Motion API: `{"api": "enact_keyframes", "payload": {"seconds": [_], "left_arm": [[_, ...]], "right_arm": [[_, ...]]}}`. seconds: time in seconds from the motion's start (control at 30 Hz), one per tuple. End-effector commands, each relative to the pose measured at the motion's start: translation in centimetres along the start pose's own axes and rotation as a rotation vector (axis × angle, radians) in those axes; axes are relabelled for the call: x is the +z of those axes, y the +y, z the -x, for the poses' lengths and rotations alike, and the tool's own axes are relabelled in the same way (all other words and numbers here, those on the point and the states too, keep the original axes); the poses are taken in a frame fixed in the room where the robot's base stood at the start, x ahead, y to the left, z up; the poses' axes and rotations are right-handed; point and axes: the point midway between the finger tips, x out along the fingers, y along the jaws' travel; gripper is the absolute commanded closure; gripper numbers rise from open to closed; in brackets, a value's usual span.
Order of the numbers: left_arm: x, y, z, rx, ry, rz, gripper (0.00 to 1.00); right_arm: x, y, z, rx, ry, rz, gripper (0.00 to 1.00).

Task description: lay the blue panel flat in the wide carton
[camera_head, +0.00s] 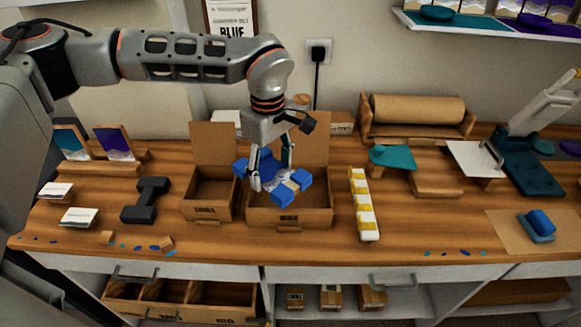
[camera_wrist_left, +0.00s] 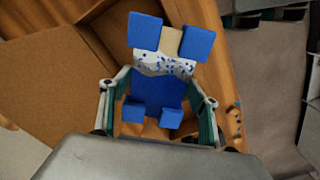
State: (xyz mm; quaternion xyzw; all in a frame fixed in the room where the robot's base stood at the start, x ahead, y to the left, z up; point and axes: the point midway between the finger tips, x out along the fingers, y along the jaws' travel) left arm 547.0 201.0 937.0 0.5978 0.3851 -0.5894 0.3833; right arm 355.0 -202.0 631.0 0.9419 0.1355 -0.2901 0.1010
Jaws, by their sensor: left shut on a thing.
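The blue panel (camera_head: 270,171) has blue blocks on its corners and a pale, blue-speckled band; it also shows in the left wrist view (camera_wrist_left: 156,94). My left gripper (camera_head: 271,178) is shut on it, with one finger on each side. The wide carton (camera_head: 290,220) stands open with its lid raised at the back. The panel is over the carton's opening and looks somewhat tilted, overlapping its left side in the head view. I cannot tell whether it touches the carton. Much of the carton's inside is hidden. My right gripper is not in view.
The small carton (camera_head: 206,208) stands open just left of the wide one. A dark dumbbell-shaped object (camera_head: 146,200) lies farther left. A white strip with yellow blocks (camera_head: 362,205) lies just right of the wide carton. A paper roll (camera_head: 418,109) is behind.

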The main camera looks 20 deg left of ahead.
Motion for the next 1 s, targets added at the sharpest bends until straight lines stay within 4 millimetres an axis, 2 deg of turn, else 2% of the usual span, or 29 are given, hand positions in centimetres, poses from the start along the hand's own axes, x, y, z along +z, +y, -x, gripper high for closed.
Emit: {"api": "enact_keyframes", "payload": {"seconds": [0.2, 0.4, 0.73, 1.0], "left_arm": [[1.0, 2.6, -0.8, -0.004, -0.005, 0.388, 0.58], [1.6, 4.0, -1.0, -0.006, -0.009, 0.624, 0.58], [1.8, 4.5, -1.6, -0.007, -0.01, 0.705, 0.58], [1.8, 4.4, -4.1, -0.012, -0.011, 0.703, 0.58]], "right_arm": [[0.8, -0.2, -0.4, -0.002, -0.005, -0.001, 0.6], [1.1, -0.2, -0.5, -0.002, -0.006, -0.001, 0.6], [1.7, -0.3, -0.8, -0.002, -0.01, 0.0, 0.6], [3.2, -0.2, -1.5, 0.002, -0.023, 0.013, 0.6]]}}
